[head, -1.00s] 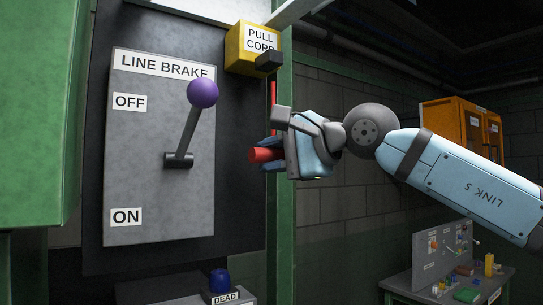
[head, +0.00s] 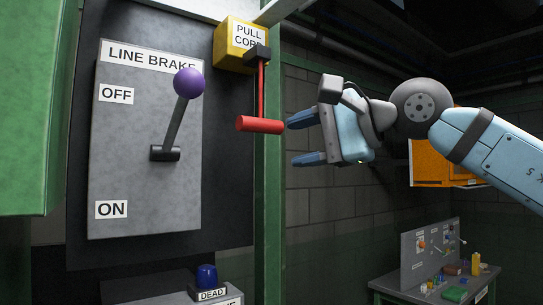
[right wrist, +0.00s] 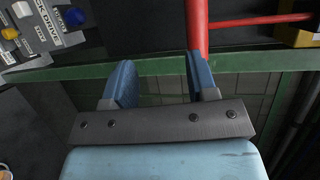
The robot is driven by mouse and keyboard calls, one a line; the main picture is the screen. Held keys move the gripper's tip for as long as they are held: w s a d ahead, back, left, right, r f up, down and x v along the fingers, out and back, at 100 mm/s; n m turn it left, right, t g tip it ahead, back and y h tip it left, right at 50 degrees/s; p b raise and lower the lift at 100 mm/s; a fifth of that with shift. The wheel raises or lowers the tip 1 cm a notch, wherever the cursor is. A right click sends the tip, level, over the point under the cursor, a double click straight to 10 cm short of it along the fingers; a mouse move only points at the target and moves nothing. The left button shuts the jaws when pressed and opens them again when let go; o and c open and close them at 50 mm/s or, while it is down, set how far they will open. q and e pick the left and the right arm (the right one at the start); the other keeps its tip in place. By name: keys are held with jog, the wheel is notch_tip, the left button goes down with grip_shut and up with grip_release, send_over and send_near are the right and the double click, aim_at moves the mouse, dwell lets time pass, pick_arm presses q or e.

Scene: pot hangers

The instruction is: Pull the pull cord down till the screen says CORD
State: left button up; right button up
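The yellow PULL CORD box (head: 234,52) is mounted at the top of the dark board. A thin red cord (head: 261,88) hangs from its dark arm and ends in a red crosswise handle (head: 259,125). My right gripper (head: 304,140) is open and empty, just right of the handle. Its upper fingertip is close to the handle's right end; I cannot tell if they touch. In the right wrist view the handle (right wrist: 197,22) lies beyond the right finger, not between the fingers (right wrist: 160,82). No screen reading CORD is visible. My left gripper is not in view.
A LINE BRAKE panel (head: 130,185) with a purple-knobbed lever (head: 188,84) stands left of the cord. A green post (head: 268,210) runs behind the handle. A blue button (head: 206,275) is below. A small workbench (head: 405,285) is at lower right.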

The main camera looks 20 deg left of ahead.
jog(key=v, duration=0.5)
jog(key=shift+s+d+b, duration=0.15)
jog(key=shift+d+b, duration=0.15)
jog(key=shift+d, duration=0.05)
